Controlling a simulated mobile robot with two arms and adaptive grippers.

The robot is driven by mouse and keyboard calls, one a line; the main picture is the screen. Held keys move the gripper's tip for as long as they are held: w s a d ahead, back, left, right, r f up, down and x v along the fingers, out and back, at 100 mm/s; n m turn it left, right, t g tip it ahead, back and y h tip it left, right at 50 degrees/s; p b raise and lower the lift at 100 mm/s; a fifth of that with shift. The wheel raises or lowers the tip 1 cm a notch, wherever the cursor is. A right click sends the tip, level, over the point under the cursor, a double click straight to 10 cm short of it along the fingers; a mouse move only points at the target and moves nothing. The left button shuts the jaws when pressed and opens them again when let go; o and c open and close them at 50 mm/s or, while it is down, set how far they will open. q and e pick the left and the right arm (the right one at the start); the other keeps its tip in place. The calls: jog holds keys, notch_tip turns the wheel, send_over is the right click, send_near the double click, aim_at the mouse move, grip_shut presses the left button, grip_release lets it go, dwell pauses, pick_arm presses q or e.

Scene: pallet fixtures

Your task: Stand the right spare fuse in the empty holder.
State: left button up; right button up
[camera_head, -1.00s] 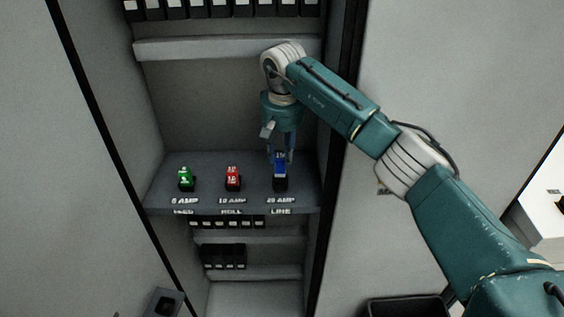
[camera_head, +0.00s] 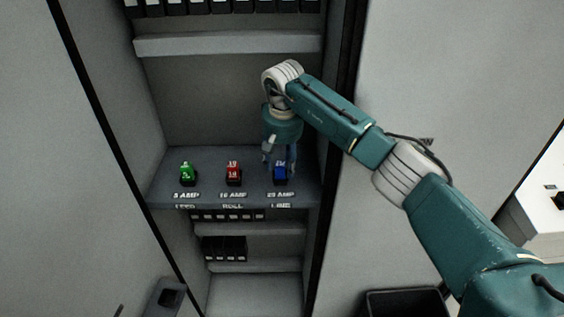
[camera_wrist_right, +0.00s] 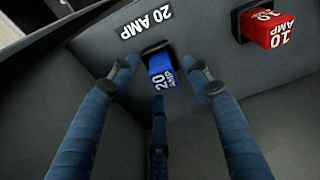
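The blue 20 AMP fuse (camera_head: 280,173) stands upright in the dark holder (camera_head: 280,184) at the right of the shelf, behind the 20 AMP LINE label. My right gripper (camera_head: 281,164) points down over it, with its fingers on either side. In the right wrist view the blue fuse (camera_wrist_right: 163,75) sits in its holder (camera_wrist_right: 153,47) between the spread fingertips. Gaps show between the fuse and the fingers there, so the gripper looks open. My left gripper is not in view.
A green fuse (camera_head: 187,173) and a red 10 AMP fuse (camera_head: 233,173) stand in holders to the left on the shelf (camera_head: 210,190). The cabinet's right wall is close beside my right gripper. A black bin (camera_head: 405,303) is at the bottom right.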

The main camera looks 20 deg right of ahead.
notch_tip(320, 180, up, 12)
jog(key=s+b, duration=0.2)
jog(key=b, duration=0.2)
jog(key=shift+a, duration=0.2)
jog(key=shift+w+a, duration=0.1)
